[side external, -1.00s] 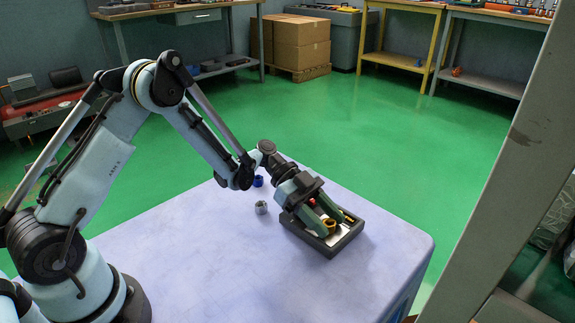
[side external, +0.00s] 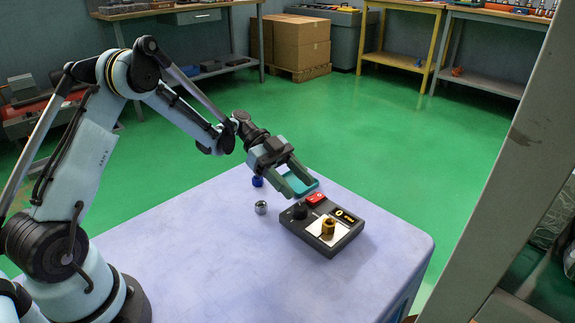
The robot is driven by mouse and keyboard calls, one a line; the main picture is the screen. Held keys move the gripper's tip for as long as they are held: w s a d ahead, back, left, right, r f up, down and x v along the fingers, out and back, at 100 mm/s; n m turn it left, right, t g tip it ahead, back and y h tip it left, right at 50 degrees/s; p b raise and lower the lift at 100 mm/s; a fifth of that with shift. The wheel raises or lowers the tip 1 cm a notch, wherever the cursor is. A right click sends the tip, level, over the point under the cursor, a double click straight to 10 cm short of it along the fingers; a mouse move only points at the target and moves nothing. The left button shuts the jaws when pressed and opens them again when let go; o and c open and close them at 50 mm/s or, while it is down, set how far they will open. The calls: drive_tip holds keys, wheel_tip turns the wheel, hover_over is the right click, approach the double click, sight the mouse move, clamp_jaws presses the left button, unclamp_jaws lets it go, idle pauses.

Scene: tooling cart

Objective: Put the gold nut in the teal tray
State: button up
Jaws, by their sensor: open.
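The gold nut (side external: 328,228) sits on the pale plate of a dark control box on the table. The teal tray (side external: 301,190) lies behind the box, partly hidden by my gripper's fingers. My gripper (side external: 299,187) is open and empty, raised above the table to the upper left of the nut. In the picture its fingers overlap the tray; I cannot tell their exact height above it. The nut is apart from the fingers.
The dark control box (side external: 342,240) carries a red switch (side external: 316,198), a black knob (side external: 299,210) and yellow markings. A silver nut-like piece (side external: 261,207) and a blue piece (side external: 257,181) stand to its left. The table's front left (side external: 210,270) is clear.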

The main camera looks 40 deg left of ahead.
drive_tip(key=s+d+r+n+t+y, duration=0.1)
drive_tip(key=s+r+n+t+y, duration=0.1)
drive_tip(key=s+r+n+y, duration=0.5)
drive_tip(key=s+a+n+t+y, duration=0.3)
drive_tip(key=s+n+t+y, duration=0.2)
drive_tip(key=n, duration=0.5)
drive_tip(key=shift+s+a+n+y, duration=0.25)
drive_tip(key=shift+s+n+y, duration=0.15)
drive_tip(key=shift+s+y, duration=0.25)
drive_tip(key=shift+o, duration=0.4)
drive_tip(key=shift+s+a, duration=0.1)
